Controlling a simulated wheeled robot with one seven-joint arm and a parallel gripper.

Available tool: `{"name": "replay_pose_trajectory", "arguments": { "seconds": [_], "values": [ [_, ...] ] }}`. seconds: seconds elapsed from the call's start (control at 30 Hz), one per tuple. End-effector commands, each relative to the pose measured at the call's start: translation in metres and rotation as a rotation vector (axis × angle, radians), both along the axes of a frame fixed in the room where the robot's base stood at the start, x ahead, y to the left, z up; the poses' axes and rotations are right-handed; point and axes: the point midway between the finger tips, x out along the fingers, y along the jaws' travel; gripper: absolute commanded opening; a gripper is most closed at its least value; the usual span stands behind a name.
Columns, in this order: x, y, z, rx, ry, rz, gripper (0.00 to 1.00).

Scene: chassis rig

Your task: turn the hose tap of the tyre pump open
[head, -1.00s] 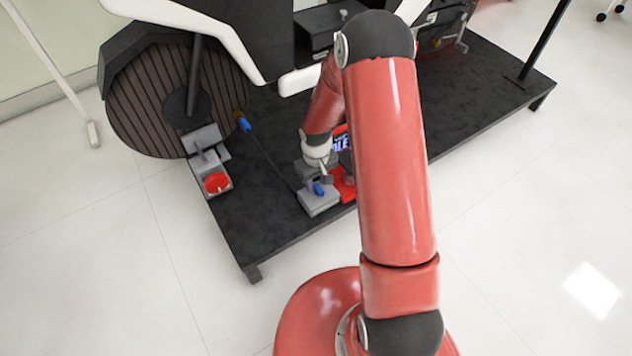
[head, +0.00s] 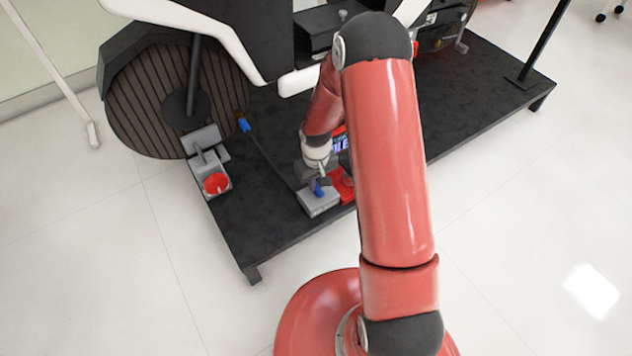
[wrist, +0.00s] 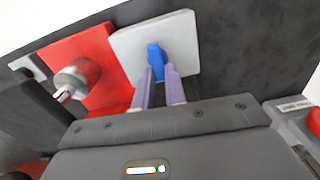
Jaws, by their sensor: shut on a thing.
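The hose tap is a small blue handle (wrist: 155,58) on a light grey block (wrist: 186,42). The handle also shows in the head view (head: 318,188), on top of the grey block (head: 321,205) near the platform's front edge. My gripper (wrist: 159,78) is shut on the blue handle, with one pale purple finger on each side of it. In the wrist view the handle points roughly along the fingers. The fingertips are small and partly hidden in the head view.
A red part with a silver knob (wrist: 77,78) sits beside the block. A thin dark hose or rod with a blue end (head: 244,125) lies left of it. The black platform (head: 262,225) has bare room in front.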

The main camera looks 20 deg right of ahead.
Motion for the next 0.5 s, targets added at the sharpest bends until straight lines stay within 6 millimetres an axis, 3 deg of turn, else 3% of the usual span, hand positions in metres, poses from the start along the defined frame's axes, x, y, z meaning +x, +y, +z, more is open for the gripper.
{"name": "replay_pose_trajectory", "arguments": {
  "seconds": [0.5],
  "values": [
    [0.0006, -0.0048, -0.0009, -0.001, -0.001, -0.403, 0.00]
  ]
}}
